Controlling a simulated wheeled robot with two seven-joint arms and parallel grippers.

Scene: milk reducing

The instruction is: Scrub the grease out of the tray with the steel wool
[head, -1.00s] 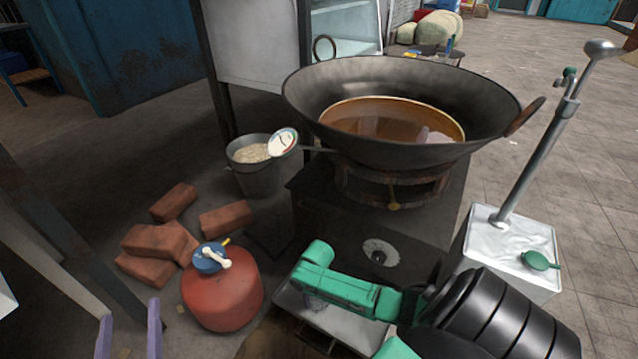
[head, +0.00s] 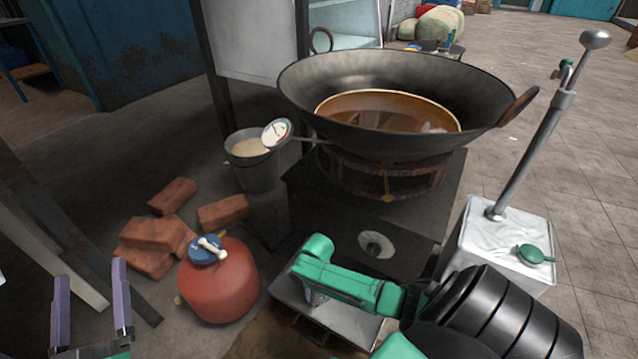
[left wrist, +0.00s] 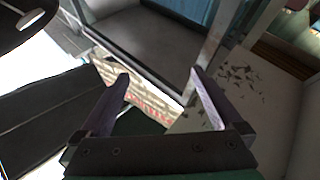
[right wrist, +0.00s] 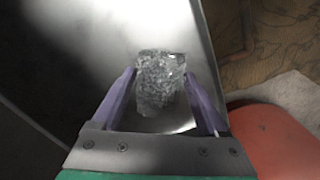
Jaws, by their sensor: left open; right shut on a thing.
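The grey metal tray (head: 350,320) sits low in front of the stove, partly hidden by my right arm. It also shows in the right wrist view (right wrist: 105,35) as a pale surface with a bright sheen. My right gripper (right wrist: 160,76) is shut on the steel wool (right wrist: 158,90), a grey mottled lump, and holds it at the tray. Whether the wool touches the tray floor is unclear. No separate grease patch can be made out. My left gripper (head: 92,268) is open and empty at the lower left, away from the tray; its fingers also show in the left wrist view (left wrist: 160,75).
The stove (head: 365,215) carries a large wok (head: 310,90) of brownish liquid. A red canister (head: 220,290) stands left of the tray, with bricks (head: 150,232) and a bucket (head: 255,175) behind. A white-topped can (head: 500,240) with a tall tool stands right.

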